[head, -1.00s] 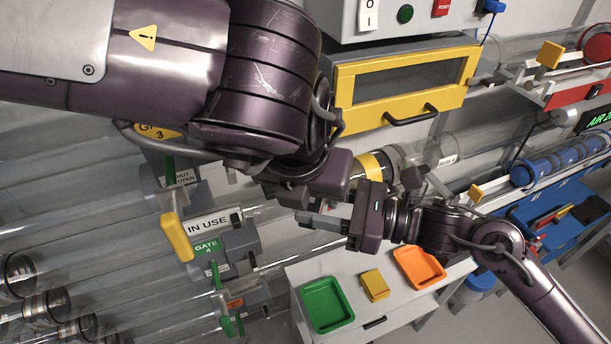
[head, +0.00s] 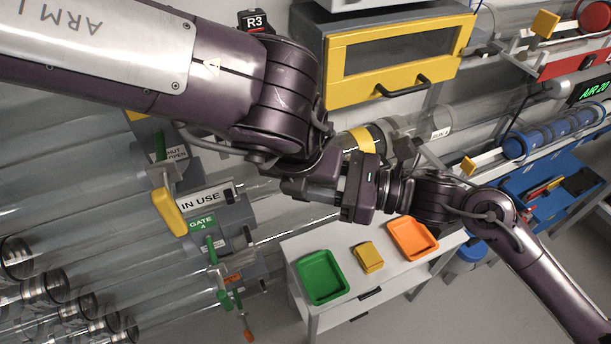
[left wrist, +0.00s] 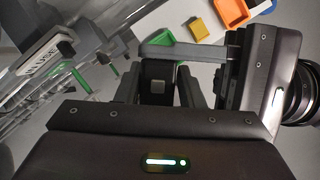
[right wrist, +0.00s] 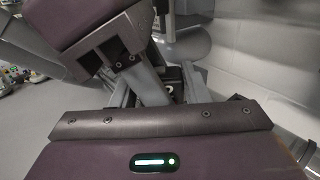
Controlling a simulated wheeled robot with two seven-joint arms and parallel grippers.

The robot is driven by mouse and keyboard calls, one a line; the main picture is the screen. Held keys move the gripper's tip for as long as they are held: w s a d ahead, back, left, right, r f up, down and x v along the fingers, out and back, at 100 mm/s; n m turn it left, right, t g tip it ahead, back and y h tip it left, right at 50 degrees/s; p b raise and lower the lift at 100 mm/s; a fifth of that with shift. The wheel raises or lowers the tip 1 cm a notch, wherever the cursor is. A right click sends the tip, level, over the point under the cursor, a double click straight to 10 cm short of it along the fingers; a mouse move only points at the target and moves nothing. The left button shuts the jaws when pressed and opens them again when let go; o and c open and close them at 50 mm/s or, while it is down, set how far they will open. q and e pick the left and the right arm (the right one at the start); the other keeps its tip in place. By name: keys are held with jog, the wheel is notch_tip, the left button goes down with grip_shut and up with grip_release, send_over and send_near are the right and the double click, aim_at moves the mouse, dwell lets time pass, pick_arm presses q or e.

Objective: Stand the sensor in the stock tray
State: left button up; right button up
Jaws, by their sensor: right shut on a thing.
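My two grippers meet in the head view, the left gripper (head: 318,190) coming from the left and the right gripper (head: 350,196) from the right. In the left wrist view a small dark block (left wrist: 157,82) with a grey square, apparently the sensor, sits between my left fingers, which look apart with a narrow gap. A right-gripper finger crosses just beyond it. In the right wrist view the dark block (right wrist: 173,86) is between my right fingers, shut on it, and is partly hidden by the left gripper. A green tray (head: 321,277) and an orange tray (head: 413,239) stand below; no label tells which is stock.
A yellow block (head: 368,257) sits between the trays on a white bench (head: 345,308). Clear tubes with gate levers (head: 170,210) run at the left. A yellow-framed drawer (head: 400,60) is behind the arms. A blue bench (head: 545,205) stands at the right.

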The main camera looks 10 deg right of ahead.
pick_arm(q)
jog(key=c, duration=0.5)
jog(key=shift+c, duration=0.2)
pick_arm(e)
jog(key=o, duration=1.1)
